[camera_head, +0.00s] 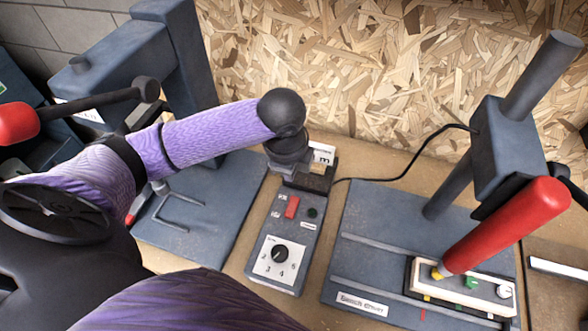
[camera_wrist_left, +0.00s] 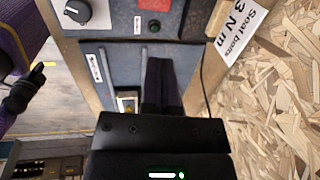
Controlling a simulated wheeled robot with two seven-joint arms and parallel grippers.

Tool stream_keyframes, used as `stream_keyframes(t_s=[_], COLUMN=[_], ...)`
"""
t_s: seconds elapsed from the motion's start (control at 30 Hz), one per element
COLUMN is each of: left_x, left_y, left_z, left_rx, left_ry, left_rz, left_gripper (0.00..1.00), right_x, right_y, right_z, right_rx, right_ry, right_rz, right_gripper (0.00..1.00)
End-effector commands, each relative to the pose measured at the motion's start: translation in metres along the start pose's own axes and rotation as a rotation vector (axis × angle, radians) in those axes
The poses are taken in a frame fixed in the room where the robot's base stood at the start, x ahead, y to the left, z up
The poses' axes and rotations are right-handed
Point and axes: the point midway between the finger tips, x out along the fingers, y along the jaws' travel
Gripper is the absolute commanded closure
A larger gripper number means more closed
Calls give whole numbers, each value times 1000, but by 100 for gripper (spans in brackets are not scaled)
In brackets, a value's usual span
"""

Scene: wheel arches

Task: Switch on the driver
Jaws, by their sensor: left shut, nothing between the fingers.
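The driver's control box (camera_head: 264,232) is grey, with a red rocker switch (camera_head: 291,207), a small dark green lamp (camera_head: 312,212) and a black dial (camera_head: 280,253) on a white numbered plate. The switch shows at the top edge of the left wrist view (camera_wrist_left: 153,4), with the lamp (camera_wrist_left: 155,27) just below it. My left gripper (camera_head: 308,180) is at the far end of the box in the head view. Its dark fingers (camera_wrist_left: 160,64) are together and empty in the wrist view, apart from the switch. Which way the rocker is tipped is unclear.
A press with a red handle (camera_head: 510,220) stands to the right, a black cable running behind it. Another grey press (camera_head: 165,70) stands to the left. A white "Seat bolts 3 N m" card (camera_wrist_left: 238,35) stands behind the box. The chipboard wall (camera_head: 360,75) closes the back.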

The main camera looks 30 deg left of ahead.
Motion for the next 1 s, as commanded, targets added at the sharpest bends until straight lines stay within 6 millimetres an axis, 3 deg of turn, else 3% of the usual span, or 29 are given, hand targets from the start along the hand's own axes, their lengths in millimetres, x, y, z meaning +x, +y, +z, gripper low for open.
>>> stream_keyframes(t_s=[0.27,0.8,1.0], left_x=[3,113,136], left_y=[0,1,0], left_z=[0,0,0], left_rx=[-1,-1,1], left_ry=[0,1,0], left_rz=[3,4,2], left_gripper=[100,100,100], right_x=[0,30,36], right_y=[0,0,4], right_z=[0,4,6], right_rx=[-1,-7,-11], right_ry=[0,-5,-8], right_rz=[0,2,8], right_gripper=[100,100,100])
